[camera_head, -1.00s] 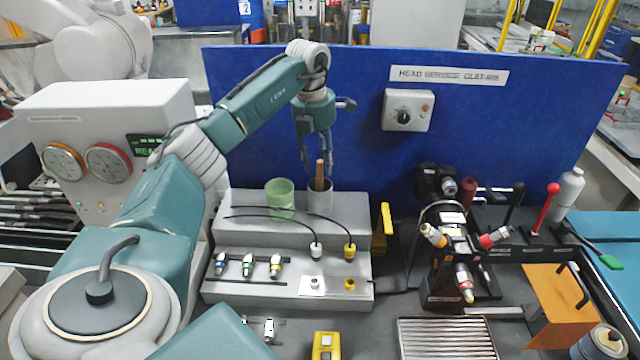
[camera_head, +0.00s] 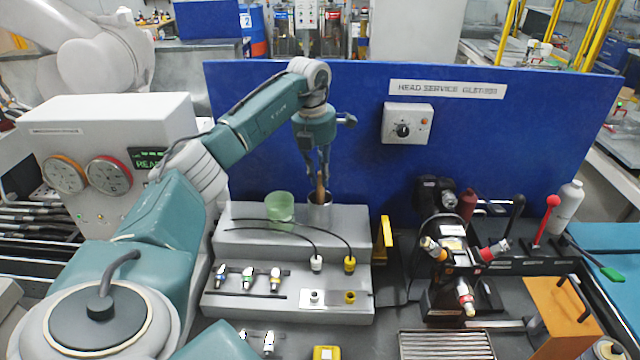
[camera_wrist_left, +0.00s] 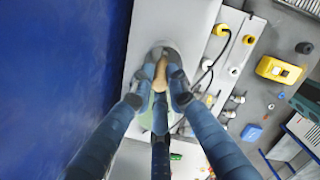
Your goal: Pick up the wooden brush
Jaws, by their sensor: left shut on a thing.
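The wooden brush (camera_head: 320,187) stands handle-up in a grey cup (camera_head: 320,212) on the upper step of the grey stand. Its lower part is hidden inside the cup. My left gripper (camera_head: 318,176) points down over the cup, its fingers shut on the brush handle. My right gripper is not in view.
A green translucent cup (camera_head: 280,208) stands just left of the grey cup. Two black cables lie on the step. A blue panel (camera_head: 450,150) rises behind. A yellow bracket (camera_head: 384,232) and a black tool fixture (camera_head: 445,240) stand to the right.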

